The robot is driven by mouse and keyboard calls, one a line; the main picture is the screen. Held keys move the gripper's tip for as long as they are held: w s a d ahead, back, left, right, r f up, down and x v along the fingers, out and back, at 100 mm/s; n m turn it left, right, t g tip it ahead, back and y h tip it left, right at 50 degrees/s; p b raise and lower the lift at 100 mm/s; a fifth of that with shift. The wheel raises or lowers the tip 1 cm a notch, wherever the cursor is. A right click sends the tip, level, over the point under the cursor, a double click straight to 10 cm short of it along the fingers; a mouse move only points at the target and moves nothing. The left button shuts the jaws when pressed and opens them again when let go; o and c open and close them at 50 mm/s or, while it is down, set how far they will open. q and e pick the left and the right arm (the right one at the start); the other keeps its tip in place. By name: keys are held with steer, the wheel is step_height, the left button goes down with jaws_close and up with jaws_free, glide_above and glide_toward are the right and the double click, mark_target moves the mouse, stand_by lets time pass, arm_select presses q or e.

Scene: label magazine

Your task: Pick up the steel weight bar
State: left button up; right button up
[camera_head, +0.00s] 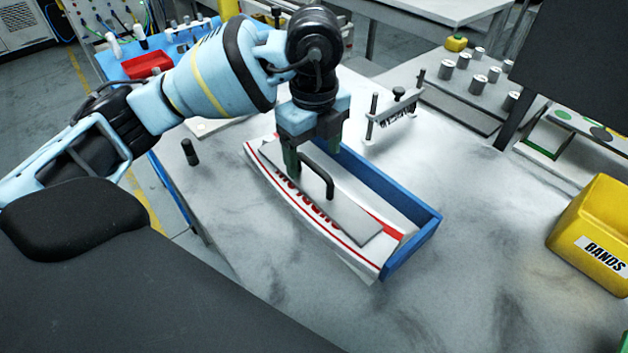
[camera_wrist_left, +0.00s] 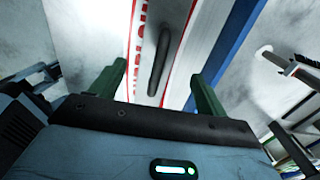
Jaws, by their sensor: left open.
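The steel weight bar (camera_head: 345,216) is a flat grey plate with a black arched handle (camera_head: 318,174). It lies on white labels with red print (camera_head: 290,205) in a blue-walled magazine (camera_head: 412,256). My left gripper (camera_head: 312,160) is open and points down over the far end of the bar, close to the handle. In the left wrist view the handle (camera_wrist_left: 166,62) stands between the two green fingers (camera_wrist_left: 160,92), apart from both. Whether the fingertips touch the plate I cannot tell. My right gripper is not in view.
A yellow BANDS bin (camera_head: 592,240) stands at the right. A small metal stand (camera_head: 395,112) is behind the magazine, and a dark cylinder (camera_head: 190,152) is to its left. Several metal cylinders (camera_head: 463,62) stand on a plate at the back. The table front right of the magazine is clear.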

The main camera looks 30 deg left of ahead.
mark_target(313, 164)
arm_select(q)
steer(key=shift+s+f, duration=0.1)
steer(key=shift+f, duration=0.3)
step_height(313, 164, down, 4)
steer(key=shift+s+f, duration=0.1)
steer(key=shift+f, duration=0.05)
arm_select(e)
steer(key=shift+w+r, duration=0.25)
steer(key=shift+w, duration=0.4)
